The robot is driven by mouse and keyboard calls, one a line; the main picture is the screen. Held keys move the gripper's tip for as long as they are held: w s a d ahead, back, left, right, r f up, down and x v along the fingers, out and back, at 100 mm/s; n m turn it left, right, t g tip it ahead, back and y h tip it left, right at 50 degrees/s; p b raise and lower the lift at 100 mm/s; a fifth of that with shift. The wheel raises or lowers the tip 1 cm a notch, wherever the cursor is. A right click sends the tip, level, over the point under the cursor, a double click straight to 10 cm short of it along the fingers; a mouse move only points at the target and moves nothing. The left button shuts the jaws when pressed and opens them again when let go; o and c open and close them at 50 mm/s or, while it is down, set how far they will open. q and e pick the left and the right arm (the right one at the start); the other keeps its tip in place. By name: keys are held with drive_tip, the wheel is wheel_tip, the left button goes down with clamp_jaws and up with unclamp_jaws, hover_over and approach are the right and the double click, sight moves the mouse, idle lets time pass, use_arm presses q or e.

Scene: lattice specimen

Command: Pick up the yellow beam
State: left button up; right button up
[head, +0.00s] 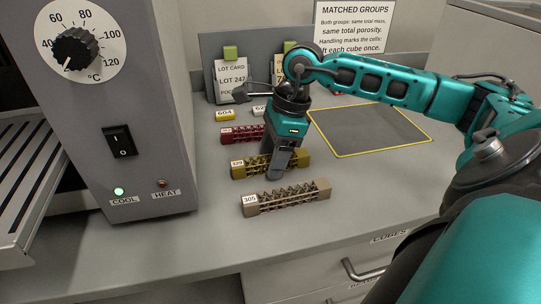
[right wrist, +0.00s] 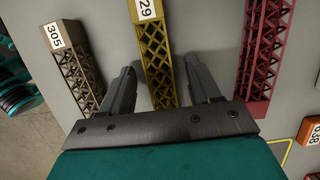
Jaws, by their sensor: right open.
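The yellow beam (head: 247,170), an open lattice bar with a white number label at its left end, lies on the grey bench between a red beam and a brown beam. My right gripper (head: 277,172) points down over its middle and hides part of it. In the right wrist view, the yellow beam (right wrist: 155,55) runs between the two open fingers (right wrist: 162,70), with a gap on each side. I cannot tell how far the fingertips are above the bench. My left gripper is not in view.
The brown beam labelled 305 (head: 290,197) lies in front, and the red beam (head: 240,134) behind. A grey box with dial and switch (head: 125,180) stands at left. A yellow-edged grey mat (head: 372,130) lies empty at right. Lot cards (head: 232,80) stand at the back.

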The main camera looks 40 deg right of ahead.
drive_tip(key=shift+c, duration=0.2)
drive_tip(key=c, duration=1.1)
drive_tip(key=shift+r, duration=0.2)
